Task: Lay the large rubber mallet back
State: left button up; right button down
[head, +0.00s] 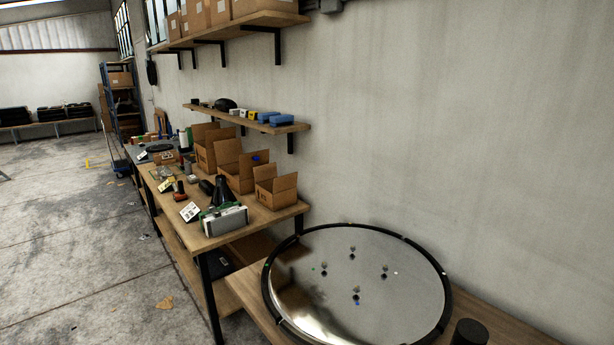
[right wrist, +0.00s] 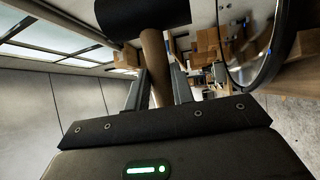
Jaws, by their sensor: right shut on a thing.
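The large rubber mallet shows in the right wrist view, with a black head (right wrist: 140,18) at the top and a wooden handle (right wrist: 155,60) below it. My right gripper (right wrist: 158,88) is shut on the handle, just below the head. In the head view a black cylinder (head: 470,332) at the bottom edge, right of centre, looks like the mallet's head; its handle and my right gripper are not seen there. My left gripper is in neither view.
A shiny round disc with a black rim (head: 390,310) and several small bolts lies on a wooden bench (head: 525,328). Left of it, a workbench (head: 268,215) holds open cardboard boxes (head: 278,190) and tools. Wall shelves (head: 290,127) are above.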

jog(key=shift+s+a+f, duration=0.1)
jog(key=shift+s+f, duration=0.3)
jog(key=shift+f, duration=0.2)
jog(key=shift+s+a+f, duration=0.1)
jog(key=shift+s+f, duration=0.3)
jog(key=shift+f, duration=0.15)
jog(key=shift+w, duration=0.1)
